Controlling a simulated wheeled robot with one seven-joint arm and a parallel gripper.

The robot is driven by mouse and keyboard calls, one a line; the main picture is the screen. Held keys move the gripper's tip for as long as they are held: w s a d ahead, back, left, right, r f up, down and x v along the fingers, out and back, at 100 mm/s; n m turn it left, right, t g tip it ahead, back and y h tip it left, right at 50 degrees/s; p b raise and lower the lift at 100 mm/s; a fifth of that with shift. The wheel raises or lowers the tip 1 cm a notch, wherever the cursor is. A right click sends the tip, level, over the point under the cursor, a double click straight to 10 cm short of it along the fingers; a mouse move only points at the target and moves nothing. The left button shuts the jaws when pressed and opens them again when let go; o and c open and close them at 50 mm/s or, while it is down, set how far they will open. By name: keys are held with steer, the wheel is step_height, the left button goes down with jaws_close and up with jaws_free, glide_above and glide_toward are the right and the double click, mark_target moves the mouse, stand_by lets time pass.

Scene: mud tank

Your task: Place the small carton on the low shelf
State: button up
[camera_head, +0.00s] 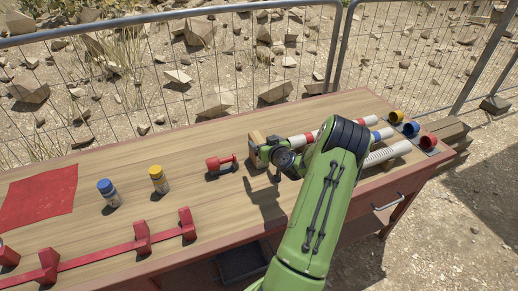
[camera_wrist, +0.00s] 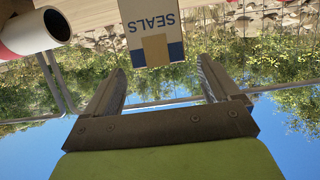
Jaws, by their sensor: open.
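The small carton (camera_head: 258,144) stands on the wooden bench top near its middle, partly hidden by my gripper (camera_head: 270,153). Below the bench top, a dark tray (camera_head: 240,262) shows in part; the low shelf itself is not clearly visible.
A red fitting (camera_head: 220,164), a yellow-capped bottle (camera_head: 159,179) and a blue-capped bottle (camera_head: 108,192) stand left of the carton. A red rack (camera_head: 95,258) runs along the front edge. White pipes (camera_head: 388,153) lie to the right. A red mat (camera_head: 38,198) is far left.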

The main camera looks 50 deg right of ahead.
mark_target(260, 138)
steer(key=x, duration=0.5)
steer(key=shift+w+d+f, duration=0.15)
steer(key=shift+w+f, duration=0.1)
steer(key=shift+w, duration=0.05)
steer(key=c, duration=1.5)
steer(key=shift+r, duration=0.2)
jaws_close()
